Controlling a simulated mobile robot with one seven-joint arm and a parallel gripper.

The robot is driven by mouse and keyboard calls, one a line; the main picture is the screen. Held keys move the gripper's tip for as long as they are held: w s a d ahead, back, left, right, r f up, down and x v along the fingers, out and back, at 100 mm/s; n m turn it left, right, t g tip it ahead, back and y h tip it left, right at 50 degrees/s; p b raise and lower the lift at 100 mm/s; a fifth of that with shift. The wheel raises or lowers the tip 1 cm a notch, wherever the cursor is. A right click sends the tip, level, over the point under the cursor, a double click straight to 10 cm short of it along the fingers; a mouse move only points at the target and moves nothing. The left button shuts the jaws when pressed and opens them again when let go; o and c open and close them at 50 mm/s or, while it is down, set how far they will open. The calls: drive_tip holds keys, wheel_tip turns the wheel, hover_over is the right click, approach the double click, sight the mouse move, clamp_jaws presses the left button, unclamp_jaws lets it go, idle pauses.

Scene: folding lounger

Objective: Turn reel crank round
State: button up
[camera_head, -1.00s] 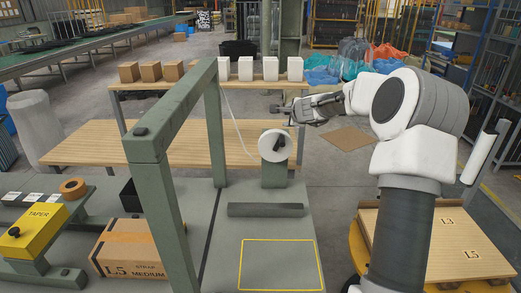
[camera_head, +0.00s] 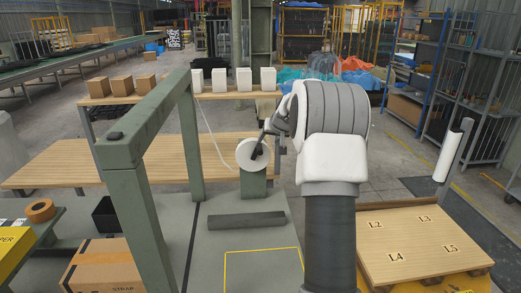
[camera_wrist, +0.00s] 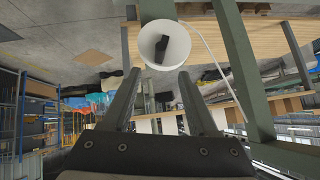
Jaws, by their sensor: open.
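The white reel (camera_head: 251,155) stands on a green post on the grey bench, with a white strap running up from it. In the wrist view the reel is a white disc (camera_wrist: 174,31) with a dark crank (camera_wrist: 162,48) on its face. My gripper (camera_wrist: 158,73) is open and empty. Its two dark fingers point toward the reel, with the crank lying ahead of the gap between them. In the head view my gripper is close to the reel's upper right, partly hidden behind my arm. I cannot tell whether a finger touches the crank.
A green frame (camera_head: 187,125) rises left of the reel. A dark bar (camera_head: 246,219) lies on the bench in front. White and brown boxes line the shelf (camera_head: 140,96) behind. A wooden pallet top (camera_head: 420,238) is at the right.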

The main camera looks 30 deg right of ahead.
sight(261, 150)
drive_tip(key=p+x, duration=0.2)
drive_tip(key=x, duration=1)
drive_tip(key=shift+w+f+p, duration=0.2)
drive_tip(key=shift+w+p, duration=0.1)
drive_tip(key=shift+p, duration=0.05)
drive_tip(key=shift+a, duration=0.1)
clamp_jaws()
idle(0.9)
